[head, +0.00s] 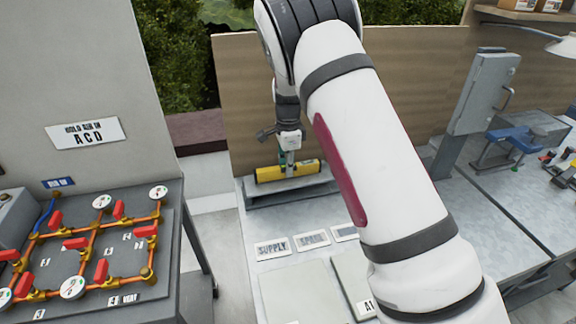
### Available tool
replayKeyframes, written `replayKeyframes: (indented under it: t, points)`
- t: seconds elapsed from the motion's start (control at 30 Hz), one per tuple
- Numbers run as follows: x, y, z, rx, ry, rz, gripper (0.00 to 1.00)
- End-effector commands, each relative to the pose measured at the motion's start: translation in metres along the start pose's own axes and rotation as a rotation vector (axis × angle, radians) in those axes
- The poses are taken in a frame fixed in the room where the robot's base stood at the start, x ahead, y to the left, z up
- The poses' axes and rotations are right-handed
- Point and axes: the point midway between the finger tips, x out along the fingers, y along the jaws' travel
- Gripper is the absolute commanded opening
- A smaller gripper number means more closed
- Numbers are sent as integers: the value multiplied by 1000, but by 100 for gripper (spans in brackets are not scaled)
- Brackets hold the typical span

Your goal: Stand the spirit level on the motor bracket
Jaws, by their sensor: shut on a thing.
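The spirit level (308,167) is a yellow bar with dark ends, lying lengthwise across the picture near the back panel in the head view. My gripper (290,168) points down from above and is shut on the middle of the level. My fingers hide part of it. A grey ledge (272,203), which looks like the motor bracket, lies directly under the level. I cannot tell whether the level rests on it or is just above it. My arm covers the area to the right.
A pipe board (125,245) with red valve handles and gauges stands at the left. Labelled plates, including one reading SUPPLY (272,248), lie on the bench in front. A blue vise (505,145) and an open grey box door (485,92) stand at the right.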

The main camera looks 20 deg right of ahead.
Motion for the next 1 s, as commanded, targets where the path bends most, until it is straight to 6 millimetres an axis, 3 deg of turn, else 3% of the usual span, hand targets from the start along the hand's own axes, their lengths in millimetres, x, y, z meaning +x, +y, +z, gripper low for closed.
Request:
replayKeyframes:
  t: [0.03,0.1,0.13,0.53,1.0]
  points:
    - [0,0,0,0,0,0,22]
    - [0,0,0,0,0,0,38]
    - [0,0,0,0,0,0,41]
    - [-7,0,0,0,-1,-1,41]
    - [-94,-1,0,-1,0,-4,41]
